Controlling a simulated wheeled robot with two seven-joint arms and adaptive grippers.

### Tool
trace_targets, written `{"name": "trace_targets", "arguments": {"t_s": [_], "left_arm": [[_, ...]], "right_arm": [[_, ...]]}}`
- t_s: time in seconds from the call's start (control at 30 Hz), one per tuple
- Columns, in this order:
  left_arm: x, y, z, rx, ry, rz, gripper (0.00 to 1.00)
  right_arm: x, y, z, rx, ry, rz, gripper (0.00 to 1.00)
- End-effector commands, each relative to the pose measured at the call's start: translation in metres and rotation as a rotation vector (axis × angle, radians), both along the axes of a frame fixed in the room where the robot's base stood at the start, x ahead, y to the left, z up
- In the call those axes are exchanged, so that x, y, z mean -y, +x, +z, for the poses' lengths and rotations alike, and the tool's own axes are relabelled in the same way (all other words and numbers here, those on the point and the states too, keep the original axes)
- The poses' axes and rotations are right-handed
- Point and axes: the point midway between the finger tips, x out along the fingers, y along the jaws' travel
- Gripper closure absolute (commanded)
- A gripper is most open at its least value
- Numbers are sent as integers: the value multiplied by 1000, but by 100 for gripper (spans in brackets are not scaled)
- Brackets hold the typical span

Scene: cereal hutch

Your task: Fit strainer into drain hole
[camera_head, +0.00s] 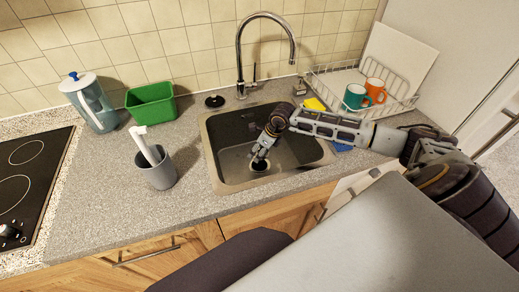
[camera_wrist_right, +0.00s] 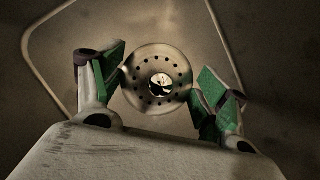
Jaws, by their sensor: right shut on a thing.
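The strainer (camera_wrist_right: 143,57) is a round metal disc with a ring of small holes and a bright centre. In the right wrist view it sits between the two green-padded fingers of my right gripper (camera_wrist_right: 160,85), which is shut on it. In the head view my right gripper (camera_head: 261,156) reaches down into the sink (camera_head: 222,178), low over its floor. The drain hole (camera_head: 258,166) shows as a dark round spot with a pale rim just below the fingertips. The strainer hides the drain in the wrist view, so I cannot tell whether they touch. My left gripper is not in view.
The tap (camera_head: 239,62) arches behind the sink. A black round plug (camera_head: 214,101) lies on the counter. A dish rack (camera_head: 335,78) with mugs stands at right, a grey cup (camera_head: 159,176) and green tub (camera_head: 151,103) at left. The sink's front rim is near my arm.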

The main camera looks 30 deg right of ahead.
Motion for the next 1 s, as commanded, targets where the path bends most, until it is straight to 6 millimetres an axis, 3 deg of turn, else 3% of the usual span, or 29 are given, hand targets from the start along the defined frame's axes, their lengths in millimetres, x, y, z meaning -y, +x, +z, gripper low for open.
{"name": "trace_targets", "arguments": {"t_s": [1.0], "left_arm": [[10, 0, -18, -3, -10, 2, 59]], "right_arm": [[0, 0, -32, 0, 0, 0, 50]]}}
